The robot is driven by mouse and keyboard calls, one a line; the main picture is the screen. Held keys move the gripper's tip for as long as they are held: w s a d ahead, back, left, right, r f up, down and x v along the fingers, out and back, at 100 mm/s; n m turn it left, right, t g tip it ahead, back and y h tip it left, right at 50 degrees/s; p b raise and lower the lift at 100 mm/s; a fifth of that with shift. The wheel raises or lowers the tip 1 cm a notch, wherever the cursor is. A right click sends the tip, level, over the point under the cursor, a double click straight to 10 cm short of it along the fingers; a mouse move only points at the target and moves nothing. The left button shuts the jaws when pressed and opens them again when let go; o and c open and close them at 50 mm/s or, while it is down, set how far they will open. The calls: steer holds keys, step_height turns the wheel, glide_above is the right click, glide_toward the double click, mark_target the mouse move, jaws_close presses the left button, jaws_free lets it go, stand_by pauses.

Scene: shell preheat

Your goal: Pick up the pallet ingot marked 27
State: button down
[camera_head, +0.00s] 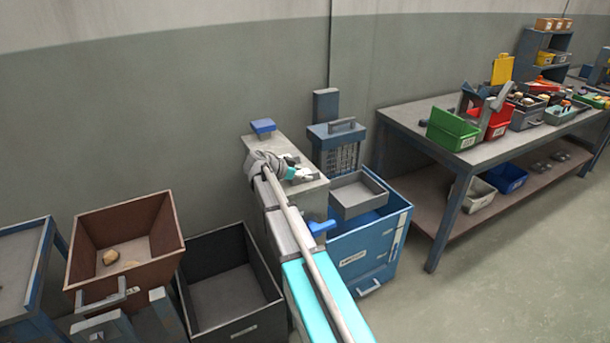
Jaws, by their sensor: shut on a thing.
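My arm reaches from the bottom middle up to a narrow grey bench-like unit, and my gripper (299,174) is at its far end, low over the unit's pale top (312,185). The gripper is small and partly merged with the grey and teal wrist parts. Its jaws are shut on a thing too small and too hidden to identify. No ingot marked 27 can be made out, and no number is readable in this view.
A blue cabinet (385,255) with a grey tray (358,194) stands right of my arm. A black bin (262,312) and a brown bin (150,215) holding tan pieces stand left. A workbench (400,112) with coloured bins is at right. The right foreground floor is clear.

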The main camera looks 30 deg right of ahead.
steer(key=shift+r+p, duration=1.35)
steer(key=shift+r, duration=0.05)
steer(key=s+d+r+p, duration=0.1)
steer(key=s+r+p, duration=0.9)
steer(key=s, duration=0.4)
